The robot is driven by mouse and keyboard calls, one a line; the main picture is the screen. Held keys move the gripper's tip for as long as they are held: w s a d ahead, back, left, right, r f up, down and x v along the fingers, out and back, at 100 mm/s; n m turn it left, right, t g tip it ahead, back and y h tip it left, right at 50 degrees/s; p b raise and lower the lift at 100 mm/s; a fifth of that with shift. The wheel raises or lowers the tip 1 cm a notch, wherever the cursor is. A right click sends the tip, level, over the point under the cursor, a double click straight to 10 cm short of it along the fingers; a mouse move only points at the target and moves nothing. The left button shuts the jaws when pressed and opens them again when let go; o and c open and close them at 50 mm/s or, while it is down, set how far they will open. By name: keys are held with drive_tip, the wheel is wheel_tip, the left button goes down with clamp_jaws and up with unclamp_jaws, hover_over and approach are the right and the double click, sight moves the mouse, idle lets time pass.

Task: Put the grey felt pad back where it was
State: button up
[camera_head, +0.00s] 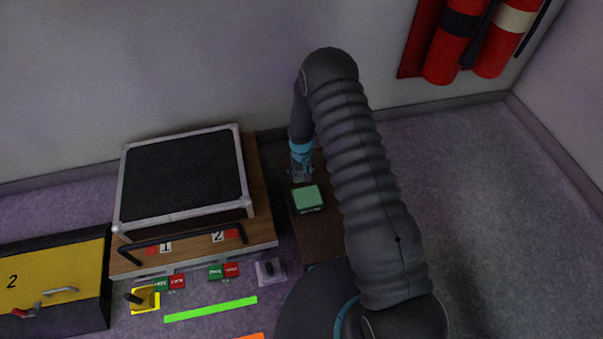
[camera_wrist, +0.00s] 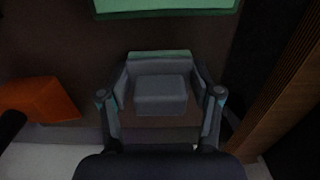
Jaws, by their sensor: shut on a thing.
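My gripper (camera_head: 302,174) is above a dark brown surface, just behind a green-topped block in the head view. In the wrist view my gripper (camera_wrist: 160,82) is shut on a small grey block-like piece, which looks like the grey felt pad (camera_wrist: 162,95). A thin green strip (camera_wrist: 160,53) shows at its far edge; I cannot tell what it belongs to. In the head view the pad is too small or hidden to make out. I cannot tell whether it touches the surface below.
The green-topped block (camera_head: 308,197) stands on the brown surface (camera_head: 318,236). Left of it is a wooden bench with a framed black panel (camera_head: 184,177) and a black handle bar (camera_head: 180,243). An orange block (camera_wrist: 40,99) lies left in the wrist view. Red cylinders (camera_head: 452,40) hang at the wall.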

sight(301, 169)
drive_tip(key=shift+f, duration=0.2)
drive_tip(key=o, duration=1.2)
drive_tip(key=shift+r, duration=0.2)
wheel_tip(301, 169, up, 12)
drive_tip(key=shift+r, duration=0.1)
